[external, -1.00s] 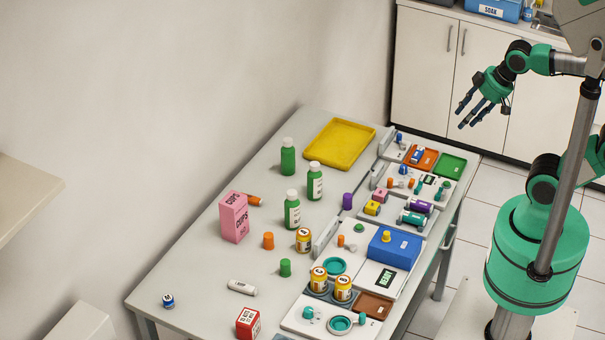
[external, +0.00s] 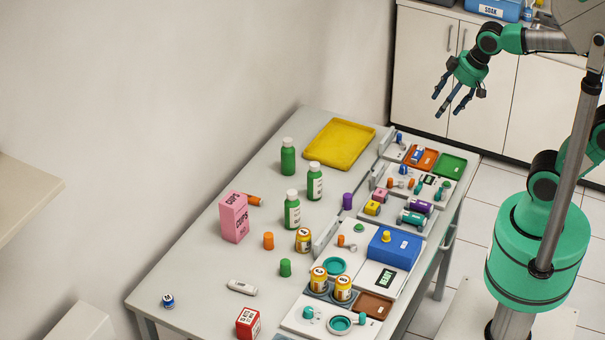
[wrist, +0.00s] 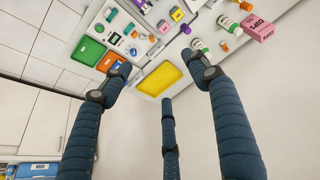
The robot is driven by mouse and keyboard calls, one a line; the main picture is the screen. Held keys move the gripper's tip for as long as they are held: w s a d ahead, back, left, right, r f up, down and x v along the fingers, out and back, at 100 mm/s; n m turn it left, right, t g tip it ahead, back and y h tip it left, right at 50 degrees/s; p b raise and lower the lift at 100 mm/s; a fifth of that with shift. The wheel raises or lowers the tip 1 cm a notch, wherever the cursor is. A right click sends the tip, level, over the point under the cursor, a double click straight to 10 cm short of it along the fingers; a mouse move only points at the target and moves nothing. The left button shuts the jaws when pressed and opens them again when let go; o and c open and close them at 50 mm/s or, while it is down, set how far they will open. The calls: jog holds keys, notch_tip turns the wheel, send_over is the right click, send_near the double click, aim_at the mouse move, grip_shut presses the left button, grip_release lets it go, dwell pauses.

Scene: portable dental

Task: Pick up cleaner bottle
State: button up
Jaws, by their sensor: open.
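Three similar green bottles stand upright on the table, and I cannot tell which is the cleaner bottle. One green bottle (external: 288,157) is at the back left, a second green bottle (external: 314,182) has a white label, and a third green bottle (external: 292,210) with a white label is nearer the front. My gripper (external: 452,103) is open and empty, high beyond the table's far right end, well apart from the bottles. In the wrist view its spread fingers (wrist: 165,92) have nothing between them. Green bottles also show small in the wrist view (wrist: 226,23).
A yellow tray (external: 366,151) lies at the table's far end. A pink cups box (external: 234,217), yellow jars (external: 303,240) and several small items stand around the bottles. Dental stations and a blue box (external: 405,247) fill the right side. White cabinets (external: 420,75) stand behind my gripper.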

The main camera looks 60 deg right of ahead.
jog(key=w+a+g+p, duration=0.1)
jog(key=w+a+p, duration=0.1)
jog(key=w, duration=1)
jog(key=m+g+p, duration=0.2)
jog(key=g+p, duration=0.2)
jog(key=p, duration=0.1)
send_over(315, 164)
notch_tip(315, 164, down, 21)
jog(key=shift+d+f, duration=0.1)
jog(key=shift+f, duration=0.05)
jog(key=shift+w+f, duration=0.15)
jog(key=shift+f, duration=0.25)
jog(key=shift+f+b, duration=0.5)
jog(key=shift+f, duration=3.85)
jog(key=shift+f, duration=0.1)
